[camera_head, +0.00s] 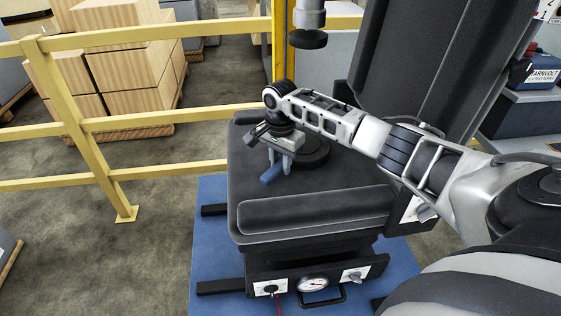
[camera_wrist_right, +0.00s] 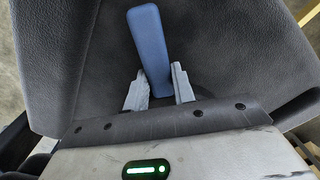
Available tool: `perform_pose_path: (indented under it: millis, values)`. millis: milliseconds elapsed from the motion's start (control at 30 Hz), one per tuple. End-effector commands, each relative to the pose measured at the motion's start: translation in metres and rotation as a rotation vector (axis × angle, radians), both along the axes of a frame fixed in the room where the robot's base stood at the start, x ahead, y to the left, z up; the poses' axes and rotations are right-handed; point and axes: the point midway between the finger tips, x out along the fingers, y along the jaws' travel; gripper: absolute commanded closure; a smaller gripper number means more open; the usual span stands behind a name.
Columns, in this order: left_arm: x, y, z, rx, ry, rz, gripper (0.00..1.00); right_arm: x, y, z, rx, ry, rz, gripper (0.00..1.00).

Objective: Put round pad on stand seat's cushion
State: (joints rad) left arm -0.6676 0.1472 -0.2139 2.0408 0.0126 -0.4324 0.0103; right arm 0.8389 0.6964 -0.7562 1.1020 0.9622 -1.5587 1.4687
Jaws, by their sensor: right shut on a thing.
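The stand seat's cushion (camera_head: 320,180) is a wide dark pad on a black stand. A dark round pad (camera_head: 318,158) shows low over it, partly hidden behind my right gripper (camera_head: 280,168). That gripper is shut on a blue handle (camera_head: 270,176) whose free end points left and toward the viewer. Whether the handle joins the round pad is hidden. In the right wrist view the blue handle (camera_wrist_right: 150,40) stands between the two grey fingers (camera_wrist_right: 160,88), with the cushion (camera_wrist_right: 220,50) behind it. I cannot tell if the pad touches the cushion. My left gripper is out of view.
A grey cylinder with a black round foot (camera_head: 308,39) hangs above the seat. A tall dark backrest (camera_head: 420,70) stands behind. A yellow rail (camera_head: 160,122) runs at the left. A gauge (camera_head: 313,284) and knobs sit on the stand's front panel.

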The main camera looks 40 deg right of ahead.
Motion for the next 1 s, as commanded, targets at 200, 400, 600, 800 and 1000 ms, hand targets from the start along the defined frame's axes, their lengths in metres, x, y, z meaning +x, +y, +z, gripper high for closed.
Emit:
perform_pose_path:
  millis: [200, 400, 600, 800, 1000]
  values:
    - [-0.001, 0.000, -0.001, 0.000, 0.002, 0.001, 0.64, 0.000, 0.000, 0.000, 0.000, 0.000, 0.000, 0.53]
    - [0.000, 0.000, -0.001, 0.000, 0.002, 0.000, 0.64, 0.000, 0.000, 0.000, 0.000, 0.000, -0.001, 0.53]
    - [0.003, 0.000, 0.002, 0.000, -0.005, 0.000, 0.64, 0.001, 0.000, 0.014, 0.001, -0.003, 0.000, 0.53]
    - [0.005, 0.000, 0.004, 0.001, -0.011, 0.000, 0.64, 0.001, 0.000, 0.055, 0.000, -0.005, 0.000, 0.53]
    - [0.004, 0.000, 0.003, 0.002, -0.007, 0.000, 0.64, 0.001, 0.000, 0.095, 0.000, -0.004, 0.000, 0.53]
